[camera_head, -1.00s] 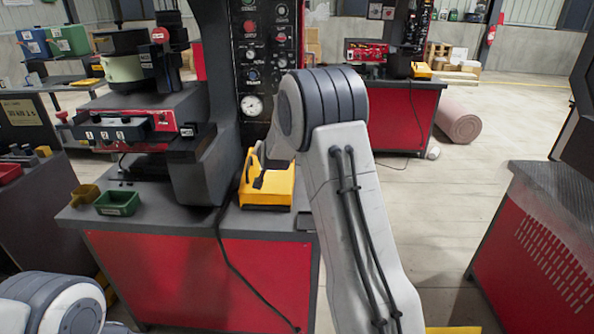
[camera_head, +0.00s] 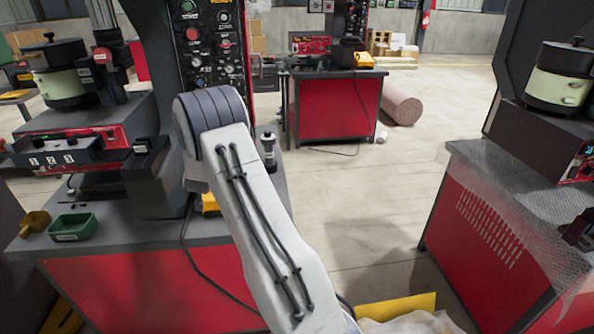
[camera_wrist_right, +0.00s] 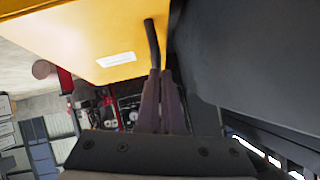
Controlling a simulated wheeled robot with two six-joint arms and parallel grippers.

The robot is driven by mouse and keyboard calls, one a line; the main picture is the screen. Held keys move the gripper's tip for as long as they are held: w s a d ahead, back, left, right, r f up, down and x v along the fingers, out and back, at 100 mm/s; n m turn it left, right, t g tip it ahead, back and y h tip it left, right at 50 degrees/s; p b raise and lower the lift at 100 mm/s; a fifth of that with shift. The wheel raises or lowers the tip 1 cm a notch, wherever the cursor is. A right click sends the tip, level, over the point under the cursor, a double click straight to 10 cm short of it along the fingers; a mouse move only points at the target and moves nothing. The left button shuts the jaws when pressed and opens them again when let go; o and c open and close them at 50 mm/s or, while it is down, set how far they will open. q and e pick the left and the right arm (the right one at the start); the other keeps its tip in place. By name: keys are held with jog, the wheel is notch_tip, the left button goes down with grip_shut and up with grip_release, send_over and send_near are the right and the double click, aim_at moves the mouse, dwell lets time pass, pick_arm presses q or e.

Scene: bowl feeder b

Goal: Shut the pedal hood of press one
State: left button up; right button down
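The yellow pedal hood (camera_head: 208,203) sits on the grey table of the left press; my arm hides most of it in the head view. In the right wrist view the hood (camera_wrist_right: 85,40) fills the upper left, with a pale label on its face. A dark rod-like handle (camera_wrist_right: 151,38) stands out beside it. My right gripper (camera_wrist_right: 160,75) has its two fingers close together, and the rod's end runs in at their tips. In the head view this gripper is hidden behind my arm. My left gripper is in neither current view.
A green bin (camera_head: 73,227) and a small yellow scoop-like container (camera_head: 35,223) stand at the table's left. A black-and-silver cylinder (camera_head: 268,150) stands at its right edge. Another press on a red cabinet (camera_head: 490,235) is at the right. The floor (camera_head: 390,190) between is open.

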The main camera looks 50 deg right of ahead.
jog(key=shift+a+f, duration=0.15)
jog(key=shift+f, duration=0.05)
jog(key=shift+r+p, duration=0.3)
jog(key=shift+r, duration=0.05)
jog(key=w+d+r+v, duration=0.1)
jog(key=r+v, duration=0.1)
jog(key=v, duration=1.1)
jog(key=s+a+n+g+y, duration=0.1)
jog(key=s+a+n+y, duration=0.35)
jog(key=a, duration=0.95)
jog(key=s+a+n+g+y, duration=0.2)
jog(key=s+a+n+y, duration=0.3)
jog(key=a, duration=0.8)
jog(key=s+a+n+g, duration=0.2)
jog(key=s+a, duration=0.2)
jog(key=s, duration=0.5)
jog(key=s+a+n+g, duration=0.2)
jog(key=s+a+n, duration=0.1)
jog(key=s, duration=0.5)
jog(key=s+d+f+n+g+h, duration=0.1)
jog(key=s+d+n+g+h, duration=0.1)
jog(key=s, duration=0.9)
jog(key=shift+s+n+g+p, duration=0.3)
jog(key=shift+n+g+p, duration=0.1)
jog(key=shift+n+g, duration=0.25)
